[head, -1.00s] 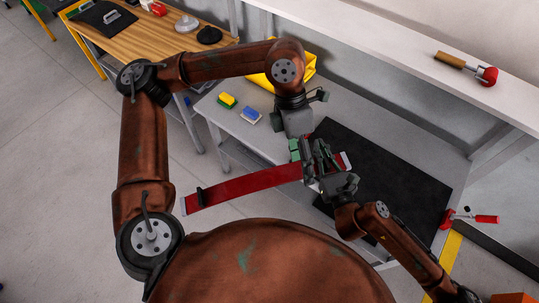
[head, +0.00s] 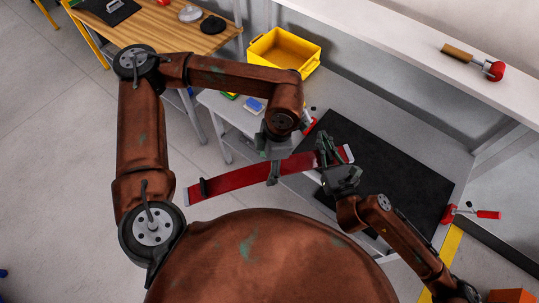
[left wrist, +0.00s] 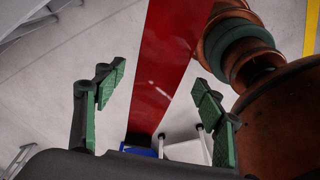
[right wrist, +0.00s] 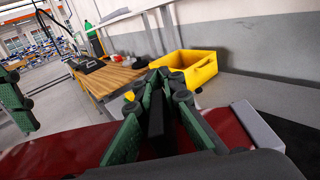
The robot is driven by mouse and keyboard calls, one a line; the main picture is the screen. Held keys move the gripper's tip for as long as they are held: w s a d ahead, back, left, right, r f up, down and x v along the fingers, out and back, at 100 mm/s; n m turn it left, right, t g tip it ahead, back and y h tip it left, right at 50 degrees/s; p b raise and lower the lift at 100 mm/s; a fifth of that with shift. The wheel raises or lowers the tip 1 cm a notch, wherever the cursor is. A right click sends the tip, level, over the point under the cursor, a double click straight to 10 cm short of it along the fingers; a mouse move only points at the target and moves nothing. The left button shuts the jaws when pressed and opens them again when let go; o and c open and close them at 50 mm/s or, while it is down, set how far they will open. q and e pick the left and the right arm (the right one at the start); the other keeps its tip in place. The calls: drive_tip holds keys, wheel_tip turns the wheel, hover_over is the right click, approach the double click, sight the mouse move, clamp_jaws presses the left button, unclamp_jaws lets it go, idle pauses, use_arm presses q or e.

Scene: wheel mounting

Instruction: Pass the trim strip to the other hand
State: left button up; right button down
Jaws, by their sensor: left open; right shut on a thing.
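The trim strip (head: 235,180) is a long red bar with pale end caps and a black grip (head: 203,187) near its left end. It is held in the air, slanting across the front of the table. My right gripper (head: 328,155) is shut on it near its right end; the right wrist view shows a black block (right wrist: 156,120) between the fingers. My left gripper (head: 272,165) is open at the strip's middle stretch. In the left wrist view the strip (left wrist: 168,60) runs between the spread green-padded fingers, apart from both. Its depth relative to the fingertips is unclear.
A black mat (head: 385,180) covers the right of the grey table. A yellow bin (head: 285,50) and a blue block (head: 253,105) are at its back left. A shelf (head: 420,45) with a red-headed tool (head: 494,70) runs above. A wooden bench (head: 160,30) stands far left.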

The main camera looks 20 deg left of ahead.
use_arm(q)
drive_tip(key=shift+s+a+f, duration=0.1)
drive_tip(key=shift+a+f, duration=0.05)
drive_tip(key=shift+f, duration=1)
drive_tip(key=shift+c, duration=0.2)
drive_tip(key=c, duration=1.4)
drive_tip(key=shift+c, duration=0.6)
use_arm(e)
drive_tip(key=c, duration=2)
unclamp_jaws()
drive_tip(key=shift+o, duration=0.2)
